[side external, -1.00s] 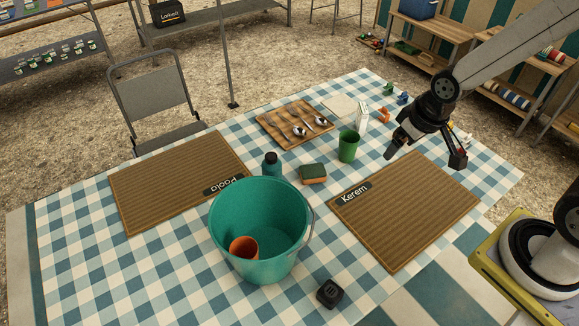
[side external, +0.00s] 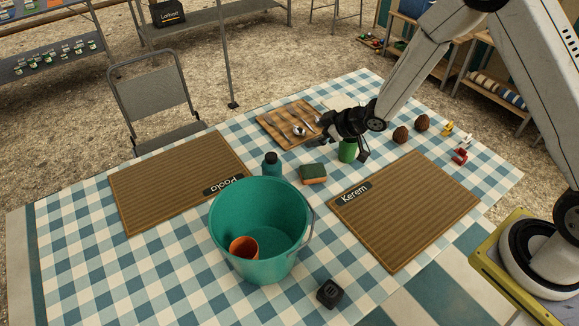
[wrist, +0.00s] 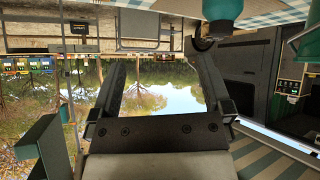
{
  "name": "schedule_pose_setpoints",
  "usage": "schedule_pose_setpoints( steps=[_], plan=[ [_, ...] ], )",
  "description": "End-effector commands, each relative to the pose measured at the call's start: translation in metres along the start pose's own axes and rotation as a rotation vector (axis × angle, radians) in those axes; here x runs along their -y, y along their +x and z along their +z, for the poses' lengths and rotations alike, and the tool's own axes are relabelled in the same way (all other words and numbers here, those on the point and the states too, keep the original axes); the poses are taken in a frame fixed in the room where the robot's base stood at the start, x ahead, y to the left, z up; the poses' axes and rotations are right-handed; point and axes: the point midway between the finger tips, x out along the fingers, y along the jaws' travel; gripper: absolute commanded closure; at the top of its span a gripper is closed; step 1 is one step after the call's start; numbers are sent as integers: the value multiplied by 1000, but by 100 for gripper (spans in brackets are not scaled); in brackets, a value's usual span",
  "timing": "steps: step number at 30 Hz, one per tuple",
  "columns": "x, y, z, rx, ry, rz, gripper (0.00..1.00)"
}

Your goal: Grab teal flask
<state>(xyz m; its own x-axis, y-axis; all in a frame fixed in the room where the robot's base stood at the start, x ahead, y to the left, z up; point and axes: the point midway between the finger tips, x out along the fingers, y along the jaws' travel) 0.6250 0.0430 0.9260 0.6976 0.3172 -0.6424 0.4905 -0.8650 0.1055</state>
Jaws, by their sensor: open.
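The teal flask (side external: 271,167) with a dark cap stands upright on the checked tablecloth, just behind the teal bucket (side external: 262,225). The flask (wrist: 222,10) shows at the top edge, partly cut off.
An orange cup (side external: 243,247) is inside the bucket. A wooden board (side external: 272,125) with spoons lies behind. Brown placemats (side external: 405,210) lie on both sides, and a black box (side external: 330,293) is at the front.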

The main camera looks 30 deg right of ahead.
Motion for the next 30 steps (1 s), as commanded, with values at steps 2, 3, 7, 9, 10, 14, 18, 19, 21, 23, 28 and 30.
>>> schedule_pose_setpoints(
  steps=[2, 3, 7, 9, 10, 14, 18, 19, 21, 23, 28, 30],
  plan=[
    [6, 17, 6, -46, -20, -45, 0],
    [10, 24, 8, -71, -31, -69, 0],
    [24, 45, 16, -154, -58, -152, 0],
    [32, 54, 21, -196, -69, -198, 0],
    [36, 58, 24, -213, -73, -216, 0],
    [49, 68, 33, -273, -83, -287, 0],
    [58, 73, 39, -312, -87, -333, 0],
    [59, 74, 40, -318, -87, -339, 0],
    [60, 74, 41, -324, -87, -346, 0],
    [61, 74, 41, -326, -88, -349, 0],
    [62, 77, 40, -325, -89, -349, 0],
    [63, 80, 39, -326, -89, -348, 0]
  ],
)
